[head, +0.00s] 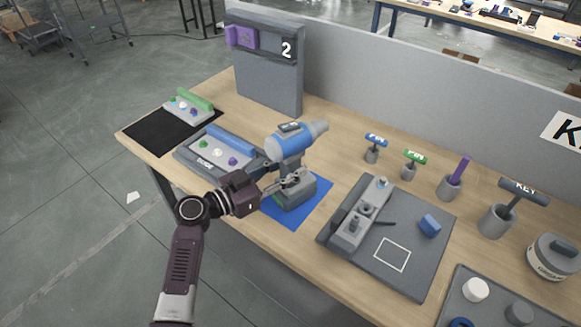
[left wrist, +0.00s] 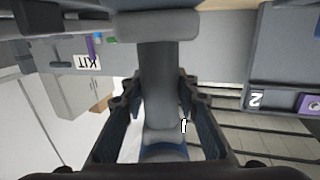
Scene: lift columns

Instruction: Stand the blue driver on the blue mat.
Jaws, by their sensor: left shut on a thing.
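The blue driver (head: 290,141) is upright, with its blue body on top, nose to the right and grey base low. Its base is over the blue mat (head: 307,214); I cannot tell whether it touches the mat. My left gripper (head: 289,180) comes in from the left and is shut on the driver's grey handle. In the left wrist view the driver's handle (left wrist: 160,90) runs between the two fingers, and that picture is upside down. The mat is partly hidden by the driver and gripper. My right gripper is not in view.
A grey tray (head: 184,157) with coloured pieces lies left of the mat, and a black mat (head: 150,136) beyond it. A grey fixture board (head: 410,280) lies close on the right. Keys in grey holders stand behind it. A tall grey panel marked 2 (head: 268,75) stands at the back.

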